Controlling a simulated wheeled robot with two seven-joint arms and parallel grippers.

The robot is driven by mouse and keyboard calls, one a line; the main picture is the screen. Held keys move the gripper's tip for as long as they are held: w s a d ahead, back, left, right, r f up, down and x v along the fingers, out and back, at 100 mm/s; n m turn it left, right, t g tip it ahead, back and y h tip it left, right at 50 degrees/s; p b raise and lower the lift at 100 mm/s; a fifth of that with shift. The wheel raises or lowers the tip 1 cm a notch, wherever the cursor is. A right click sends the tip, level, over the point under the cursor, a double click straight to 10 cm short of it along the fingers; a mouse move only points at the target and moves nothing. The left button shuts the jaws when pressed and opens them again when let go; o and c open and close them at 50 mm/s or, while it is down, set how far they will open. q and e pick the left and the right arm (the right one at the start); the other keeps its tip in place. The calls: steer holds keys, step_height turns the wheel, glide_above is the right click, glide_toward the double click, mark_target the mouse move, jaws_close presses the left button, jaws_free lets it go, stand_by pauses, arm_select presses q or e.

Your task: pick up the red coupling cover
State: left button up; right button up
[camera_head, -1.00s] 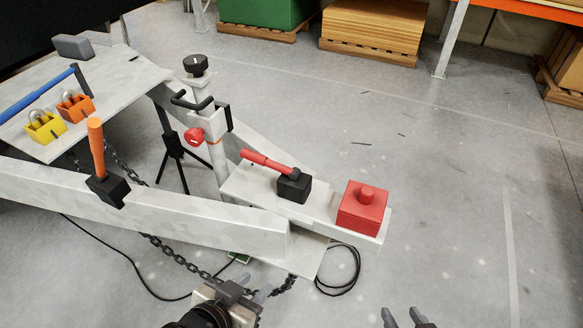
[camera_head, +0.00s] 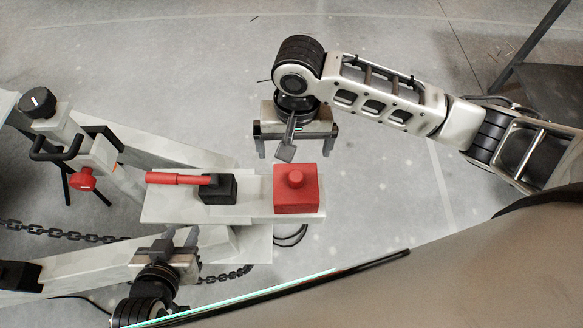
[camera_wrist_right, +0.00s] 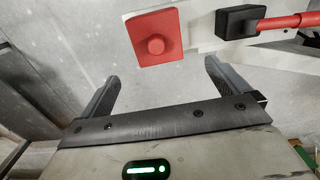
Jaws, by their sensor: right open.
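The red coupling cover (camera_head: 296,196) is a square block with a round knob on top. It sits at the right end of the pale drawbar (camera_head: 258,207). My right gripper (camera_head: 295,150) is open and empty, just beyond the cover on its far side in the head view, apart from it. In the right wrist view the cover (camera_wrist_right: 155,38) shows past the two spread fingers (camera_wrist_right: 160,85), towards the top, with nothing between them. My left gripper (camera_head: 181,236) is over the near beam, left of the cover; its fingers look apart and empty.
A black block (camera_head: 219,190) with a red handle (camera_head: 178,178) stands on the drawbar left of the cover. A jockey post (camera_head: 75,140) with a red knob is at the left. A chain (camera_head: 60,234) hangs below. Floor right of the cover is clear.

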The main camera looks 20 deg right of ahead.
mark_target(296, 184)
steer(key=f, duration=0.7)
steer(key=f+b, duration=0.1)
steer(key=f, duration=0.7)
steer(key=shift+s+d+f, duration=0.15)
steer(key=shift+s+f, duration=0.05)
steer(key=shift+f, duration=0.1)
steer(key=c, duration=0.7)
